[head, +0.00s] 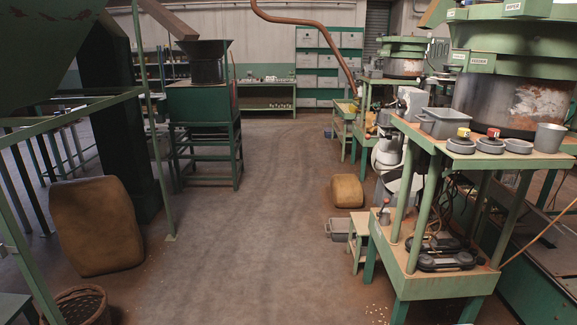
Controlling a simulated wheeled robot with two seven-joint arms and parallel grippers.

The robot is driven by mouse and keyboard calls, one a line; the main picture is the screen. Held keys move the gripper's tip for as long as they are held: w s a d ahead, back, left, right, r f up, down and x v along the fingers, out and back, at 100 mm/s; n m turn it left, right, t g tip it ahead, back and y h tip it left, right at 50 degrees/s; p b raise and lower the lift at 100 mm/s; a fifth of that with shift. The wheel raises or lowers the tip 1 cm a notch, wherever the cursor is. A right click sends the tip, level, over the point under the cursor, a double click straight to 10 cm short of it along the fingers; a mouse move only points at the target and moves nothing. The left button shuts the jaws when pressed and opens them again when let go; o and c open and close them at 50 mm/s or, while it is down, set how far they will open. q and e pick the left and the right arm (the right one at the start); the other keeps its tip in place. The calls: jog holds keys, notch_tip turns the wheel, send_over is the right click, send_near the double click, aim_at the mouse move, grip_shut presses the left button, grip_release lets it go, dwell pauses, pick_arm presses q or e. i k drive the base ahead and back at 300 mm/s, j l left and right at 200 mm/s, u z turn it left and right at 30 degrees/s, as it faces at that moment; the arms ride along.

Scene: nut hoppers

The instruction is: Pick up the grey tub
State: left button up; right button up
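A grey rectangular tub (441,129) with a flared rim stands upright on the wooden top of the green stand (525,157) at the right. A smaller grey round pot (549,138) stands on the same top, further right. A grey box-like container (337,229) sits low near the floor, left of the stand. Neither of my grippers is in view.
Several shallow round grey dishes (461,146) lie between tub and pot, some with coloured knobs. Green hopper machinery rises behind. Brown sacks (97,226) (347,191) lie on the floor at left and centre. A wide floor aisle (260,230) is clear.

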aim_at(339, 226)
jog(key=i+j+u, duration=0.1)
jog(key=i, duration=1.55)
jog(key=i+j+z, duration=0.15)
jog(key=i+z, duration=0.25)
jog(key=i, duration=0.2)
jog(key=i+j+z, duration=0.4)
jog(key=i, duration=0.15)
jog(key=i+j+z, duration=0.4)
jog(key=i+z, duration=0.1)
jog(key=z, duration=0.3)
jog(key=j+z, duration=0.15)
jog(key=z, duration=0.2)
jog(key=i+j+z, duration=0.1)
jog(key=z, duration=0.3)
jog(key=j+z, duration=0.15)
jog(key=z, duration=0.2)
jog(key=j+z, duration=0.35)
jog(key=j, duration=0.25)
jog(key=j+z, duration=0.3)
jog(key=j, duration=0.3)
jog(key=j+z, duration=0.35)
jog(key=j, duration=0.25)
jog(key=k+j+z, duration=0.15)
jog(key=j+z, duration=0.15)
jog(key=j, duration=0.25)
